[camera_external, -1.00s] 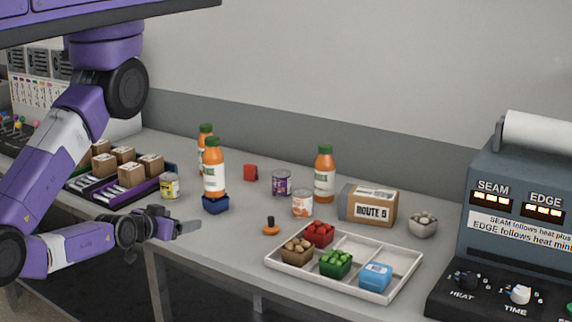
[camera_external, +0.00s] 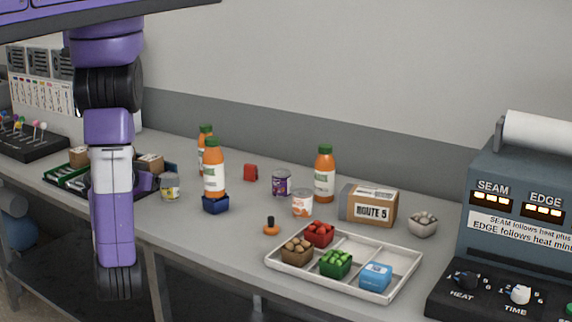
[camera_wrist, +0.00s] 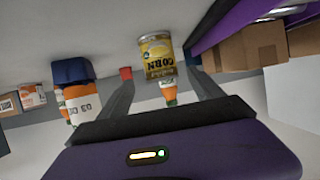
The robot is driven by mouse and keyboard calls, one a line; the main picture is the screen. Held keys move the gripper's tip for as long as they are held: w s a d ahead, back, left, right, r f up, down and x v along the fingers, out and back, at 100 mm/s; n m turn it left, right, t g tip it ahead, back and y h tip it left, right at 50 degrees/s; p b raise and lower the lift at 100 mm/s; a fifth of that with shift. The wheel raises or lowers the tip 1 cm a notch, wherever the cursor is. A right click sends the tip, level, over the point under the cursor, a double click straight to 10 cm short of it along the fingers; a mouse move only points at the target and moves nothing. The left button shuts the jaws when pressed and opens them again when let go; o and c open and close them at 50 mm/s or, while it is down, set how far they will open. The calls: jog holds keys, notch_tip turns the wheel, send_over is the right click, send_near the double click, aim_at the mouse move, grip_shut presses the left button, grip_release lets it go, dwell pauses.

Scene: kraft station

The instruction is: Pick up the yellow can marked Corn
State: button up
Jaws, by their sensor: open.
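The yellow corn can (camera_external: 171,188) stands on the grey counter beside the tray of brown boxes, just right of my arm in the external view. In the wrist view the corn can (camera_wrist: 157,57) appears upside down, its label facing the camera. My gripper (camera_wrist: 165,84) is open, with one finger on each side of the can in that view. The fingers look short of the can; I cannot tell the exact gap. Nothing is held.
An orange juice bottle (camera_external: 214,168) with a blue bin (camera_external: 215,204) before it stands right of the can. The box tray (camera_external: 68,178) is left. A purple can (camera_external: 281,183), an orange-white can (camera_external: 302,203) and a white divided tray (camera_external: 345,283) are farther right.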

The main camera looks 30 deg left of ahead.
jog(key=shift+p+x, duration=0.4)
jog(key=shift+x, duration=1.1)
jog(key=p+x, duration=0.1)
jog(key=x, duration=0.4)
jog(key=shift+a, duration=0.1)
jog(key=shift+c, duration=0.3)
jog(key=c, duration=1.6)
jog(key=shift+o, duration=0.2)
jog(key=shift+r, duration=0.1)
